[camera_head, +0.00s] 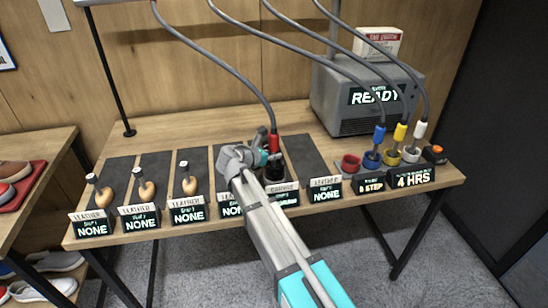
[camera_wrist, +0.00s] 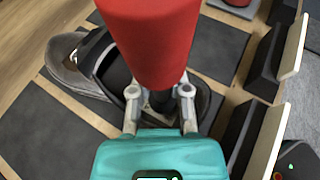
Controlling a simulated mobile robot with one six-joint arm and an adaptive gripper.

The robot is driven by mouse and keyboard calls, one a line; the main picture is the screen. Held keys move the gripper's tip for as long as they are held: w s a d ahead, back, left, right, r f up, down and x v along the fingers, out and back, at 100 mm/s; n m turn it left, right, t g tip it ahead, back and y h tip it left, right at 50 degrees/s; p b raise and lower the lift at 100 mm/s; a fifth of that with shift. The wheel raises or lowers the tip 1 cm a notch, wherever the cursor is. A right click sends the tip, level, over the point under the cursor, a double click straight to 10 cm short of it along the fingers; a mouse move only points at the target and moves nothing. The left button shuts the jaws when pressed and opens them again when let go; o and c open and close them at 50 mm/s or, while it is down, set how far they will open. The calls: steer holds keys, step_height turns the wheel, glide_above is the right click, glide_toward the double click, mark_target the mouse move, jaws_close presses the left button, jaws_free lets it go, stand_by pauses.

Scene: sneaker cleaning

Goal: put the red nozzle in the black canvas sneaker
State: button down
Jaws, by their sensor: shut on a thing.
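The red nozzle (camera_head: 274,143) hangs on a grey hose over the middle of the table. It fills the top centre of the wrist view (camera_wrist: 150,38). My gripper (camera_wrist: 158,92) is shut on its lower part, with a finger on each side. In the head view my gripper (camera_head: 264,158) is over the mat with the canvas sign. A dark shoe, seemingly the black canvas sneaker (camera_wrist: 112,72), shows below the nozzle in the wrist view, partly hidden by nozzle and fingers. I cannot tell whether the nozzle's tip is inside its opening.
Signs (camera_head: 188,212) line the table's front edge. Wooden shoe forms (camera_head: 146,188) stand at left. The red holder (camera_head: 350,164) is empty, beside blue, yellow and white nozzles (camera_head: 400,132). A grey machine (camera_head: 340,105) reads READY.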

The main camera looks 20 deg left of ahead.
steer(key=shift+f, duration=0.15)
steer(key=c, duration=0.6)
jaws_free()
steer(key=shift+r, duration=0.2)
steer(key=shift+s+r, duration=0.1)
steer(key=shift+s, duration=0.1)
steer(key=shift+p+v, duration=2.25)
steer(key=shift+v, duration=3.6)
